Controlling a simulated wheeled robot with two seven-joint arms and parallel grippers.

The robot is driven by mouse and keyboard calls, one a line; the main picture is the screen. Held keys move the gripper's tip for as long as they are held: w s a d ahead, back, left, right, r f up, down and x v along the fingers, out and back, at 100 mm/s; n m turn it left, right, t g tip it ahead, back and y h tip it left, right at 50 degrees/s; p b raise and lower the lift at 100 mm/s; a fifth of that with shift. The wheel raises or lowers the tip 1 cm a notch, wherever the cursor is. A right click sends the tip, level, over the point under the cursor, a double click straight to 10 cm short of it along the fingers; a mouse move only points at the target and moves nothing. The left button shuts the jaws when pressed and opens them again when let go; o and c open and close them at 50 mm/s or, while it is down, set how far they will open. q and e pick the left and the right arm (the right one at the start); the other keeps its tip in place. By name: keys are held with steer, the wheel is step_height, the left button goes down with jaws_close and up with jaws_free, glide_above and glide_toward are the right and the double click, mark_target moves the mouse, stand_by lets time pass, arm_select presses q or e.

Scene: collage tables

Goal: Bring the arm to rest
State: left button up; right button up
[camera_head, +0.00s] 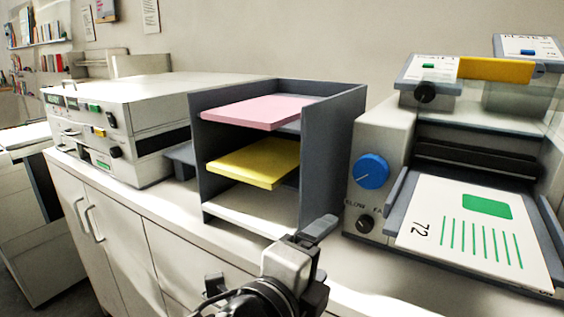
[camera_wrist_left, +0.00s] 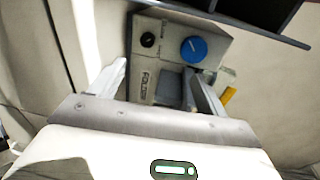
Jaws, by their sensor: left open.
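My left gripper (camera_head: 318,232) shows at the bottom centre of the head view, in front of the counter's front edge. It is open and nothing shows between its fingers. In the left wrist view its two fingers (camera_wrist_left: 160,85) stand apart, with the side of the folder machine (camera_wrist_left: 215,45) beyond them. That machine also shows in the head view (camera_head: 382,135), right of the gripper, with a blue knob (camera_head: 370,171). The gripper looks apart from the machine, but the exact gap cannot be told. My right gripper is not in view.
A grey paper sorter (camera_head: 333,150) with pink (camera_head: 255,112), yellow (camera_head: 255,162) and white sheets stands behind the gripper. A printed sheet (camera_head: 470,232) lies on the folder's tray. A boxy white machine (camera_head: 110,130) stands left. Cabinets (camera_head: 120,245) front the counter.

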arm_select(q)
steer(key=s+a+f+n+y, duration=0.1)
steer(key=a+f+n, duration=0.2)
steer(key=f+n, duration=0.3)
steer(key=a+f+n+g+y, duration=0.1)
steer(key=a+f+n, duration=0.3)
steer(key=f, duration=0.4)
steer(key=s+a+f+n+y, duration=0.1)
steer(key=a+f+n, duration=0.2)
steer(key=f+n, duration=0.3)
steer(key=s+a+f+n+g+y, duration=0.2)
steer(key=s+a+f+n+y, duration=0.2)
steer(key=s+a+f+n, duration=0.3)
steer(key=s+a+f, duration=0.4)
steer(key=f, duration=0.3)
steer(key=shift+a+f, duration=0.15)
steer(key=shift+a, duration=0.05)
